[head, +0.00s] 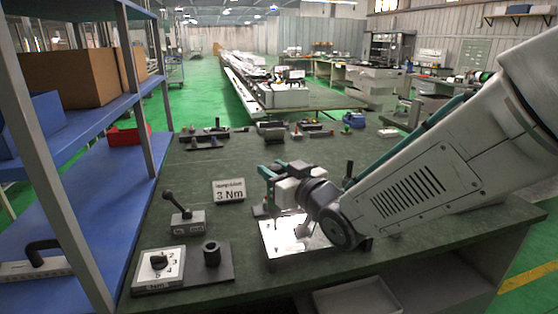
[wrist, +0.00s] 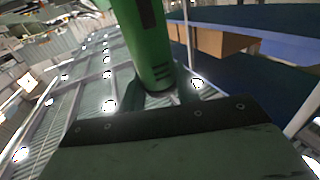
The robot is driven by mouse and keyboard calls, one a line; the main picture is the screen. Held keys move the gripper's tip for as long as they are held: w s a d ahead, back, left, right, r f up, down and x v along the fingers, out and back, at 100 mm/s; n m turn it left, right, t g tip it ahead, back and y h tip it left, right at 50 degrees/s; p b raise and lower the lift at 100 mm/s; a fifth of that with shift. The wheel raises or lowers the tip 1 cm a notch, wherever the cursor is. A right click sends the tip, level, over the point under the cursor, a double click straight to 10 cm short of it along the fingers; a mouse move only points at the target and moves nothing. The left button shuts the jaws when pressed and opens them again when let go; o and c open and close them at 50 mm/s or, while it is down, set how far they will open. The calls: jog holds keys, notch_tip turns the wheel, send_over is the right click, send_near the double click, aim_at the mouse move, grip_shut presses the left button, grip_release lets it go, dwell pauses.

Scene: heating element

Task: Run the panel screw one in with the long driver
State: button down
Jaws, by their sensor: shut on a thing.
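My gripper (head: 274,178) is at the end of my arm, low over the front middle of the bench. In the wrist view a green cylindrical handle (wrist: 147,45) with dark bands stands close in front of the camera. I take it to be the long driver, held in my gripper; its tip is out of sight. A bright, pale metal panel (head: 283,243) lies on the bench below my wrist, partly covered by it. Panel screw one cannot be made out in either view.
The green bench (head: 430,180) carries a "3 Nm" sign (head: 229,190), a lever block (head: 185,220), a dial box (head: 158,270) and a black plate with an upright socket (head: 211,254). Small tools line its back. A blue shelf rack (head: 85,215) borders the left.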

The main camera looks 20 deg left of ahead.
jog(key=shift+w+d+r, duration=0.1)
jog(key=shift+w+d, duration=0.05)
jog(key=shift+w, duration=0.3)
jog(key=shift+a, duration=0.2)
